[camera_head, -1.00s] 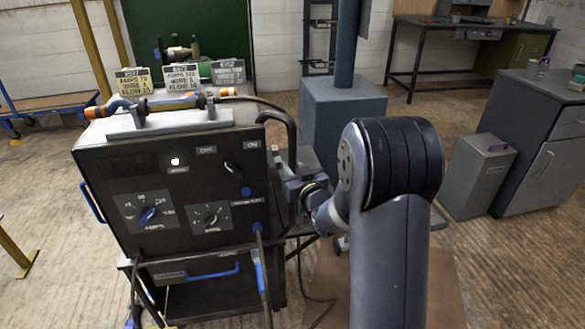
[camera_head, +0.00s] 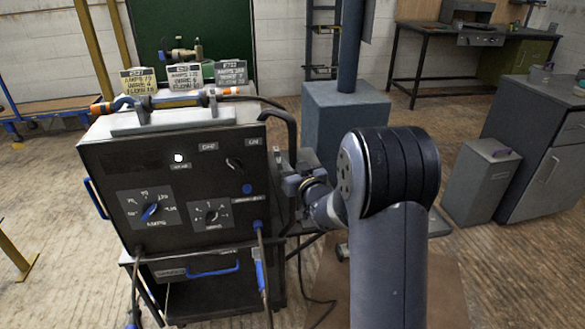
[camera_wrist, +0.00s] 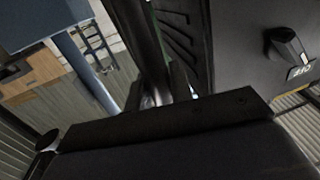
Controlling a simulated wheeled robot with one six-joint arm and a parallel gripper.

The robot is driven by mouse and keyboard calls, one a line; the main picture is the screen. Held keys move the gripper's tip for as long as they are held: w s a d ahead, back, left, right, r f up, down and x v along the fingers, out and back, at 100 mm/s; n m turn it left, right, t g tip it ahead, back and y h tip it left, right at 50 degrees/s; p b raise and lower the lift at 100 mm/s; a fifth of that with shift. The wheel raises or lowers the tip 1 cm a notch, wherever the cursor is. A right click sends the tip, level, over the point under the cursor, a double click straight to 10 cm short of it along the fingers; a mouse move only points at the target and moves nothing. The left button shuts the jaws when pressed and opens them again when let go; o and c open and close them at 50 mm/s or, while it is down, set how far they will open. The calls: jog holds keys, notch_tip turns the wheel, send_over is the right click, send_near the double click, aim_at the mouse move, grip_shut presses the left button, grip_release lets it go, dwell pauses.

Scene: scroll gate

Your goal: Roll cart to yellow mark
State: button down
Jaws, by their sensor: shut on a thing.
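The cart (camera_head: 205,300) is a low black rack carrying a black welding machine (camera_head: 110,165) with dials and a blue side handle. A dark curved handle bar (camera_head: 291,135) rises at the cart's right rear. My gripper (camera_head: 290,182) is at this bar, just right of the machine. In the wrist view the bar (camera_wrist: 146,45) runs down to my gripper (camera_wrist: 165,100), which is shut on it; the fingertips are mostly hidden. The machine's dark panel (camera_wrist: 245,60) stands close at the right there. I cannot make out a yellow floor mark in either view.
A blue-grey pedestal (camera_head: 343,120) stands behind my arm. A grey bin (camera_head: 480,182) and a cabinet (camera_head: 540,150) stand at the right. A yellow post foot (camera_head: 22,268) is at the left edge. Open wooden floor lies left of the cart and between the pedestal and bin.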

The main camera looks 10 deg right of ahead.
jog(key=c, duration=1.3)
grip_release()
jog(key=shift+s+d, duration=0.1)
jog(key=shift+s, duration=0.3)
jog(key=s+d, duration=0.2)
jog(key=s, duration=0.8)
jog(key=shift+s, duration=0.3)
jog(key=w, duration=0.3)
jog(key=w+a, duration=0.1)
jog(key=w, duration=0.3)
jog(key=w+a, duration=0.1)
jog(key=w, duration=0.2)
jog(key=shift+w, duration=0.3)
jog(key=shift+s+r+p, duration=0.1)
jog(key=shift+s+p, duration=0.35)
jog(key=shift+s, duration=0.7)
jog(key=shift+w, duration=0.1)
